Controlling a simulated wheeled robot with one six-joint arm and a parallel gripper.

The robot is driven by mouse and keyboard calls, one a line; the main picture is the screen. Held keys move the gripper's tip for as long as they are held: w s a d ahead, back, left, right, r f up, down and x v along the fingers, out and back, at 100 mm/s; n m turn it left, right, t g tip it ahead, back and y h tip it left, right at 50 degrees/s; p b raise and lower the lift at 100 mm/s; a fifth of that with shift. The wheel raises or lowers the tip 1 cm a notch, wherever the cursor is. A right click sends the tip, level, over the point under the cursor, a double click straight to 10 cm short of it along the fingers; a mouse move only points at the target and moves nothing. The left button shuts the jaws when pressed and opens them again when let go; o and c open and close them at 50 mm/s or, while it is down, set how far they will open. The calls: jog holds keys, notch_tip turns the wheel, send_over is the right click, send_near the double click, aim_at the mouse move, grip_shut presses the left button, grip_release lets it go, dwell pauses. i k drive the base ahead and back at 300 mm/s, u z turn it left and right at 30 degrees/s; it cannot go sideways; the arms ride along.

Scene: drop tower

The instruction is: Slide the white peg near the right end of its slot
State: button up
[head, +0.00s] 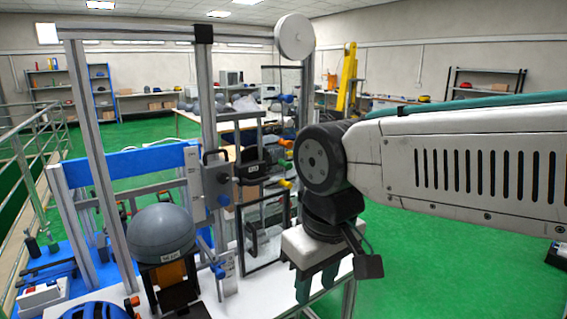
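I cannot clearly make out the white peg or its slot in the head view; they are too small or hidden behind the frame parts and my arm. The drop tower (206,120) is a tall grey metal frame with a white pulley wheel (294,37) at its top right. My gripper (317,284) points down at the right front of the tower, by the right end of the white table.
A blue helmet (95,312) is at the bottom edge. A framed clear panel (264,232) stands just left of my gripper. A white box (42,294) lies far left.

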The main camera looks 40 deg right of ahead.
aim_at(288, 122)
jog(key=k, duration=0.6)
jog(key=z, duration=0.65)
jog(key=i, duration=1)
jog(key=u, duration=0.6)
